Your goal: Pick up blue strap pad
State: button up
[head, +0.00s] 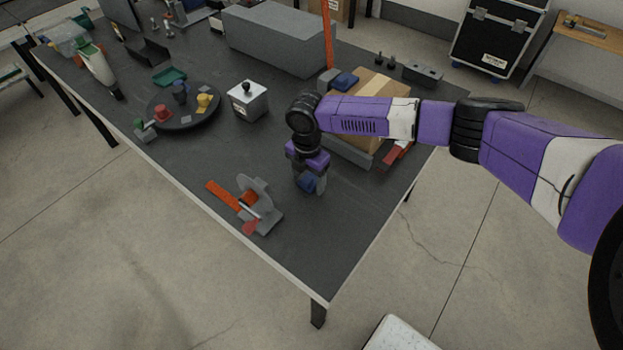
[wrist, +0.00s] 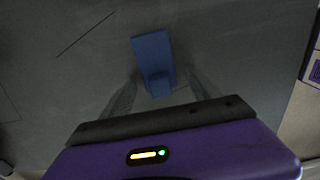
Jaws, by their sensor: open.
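The blue strap pad (wrist: 152,58) lies on the dark tabletop in the wrist view, a small block with a lower end between my fingers. In the head view a blue piece (head: 306,184) shows at my fingertips, partly hidden by them. My gripper (wrist: 158,92) is open, with one finger on each side of the pad's near end. It also shows in the head view (head: 311,186), pointing down close to the tabletop. I cannot tell whether the fingers touch the pad.
A grey clamp-like fixture with orange strips (head: 258,205) stands left of my gripper. A cardboard box (head: 372,88) is behind my arm. A grey box with a black knob (head: 247,101) and a round dark tray (head: 170,122) stand farther left. The table's front corner is clear.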

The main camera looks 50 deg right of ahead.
jog(key=c, duration=1.4)
jog(key=shift+r, duration=0.15)
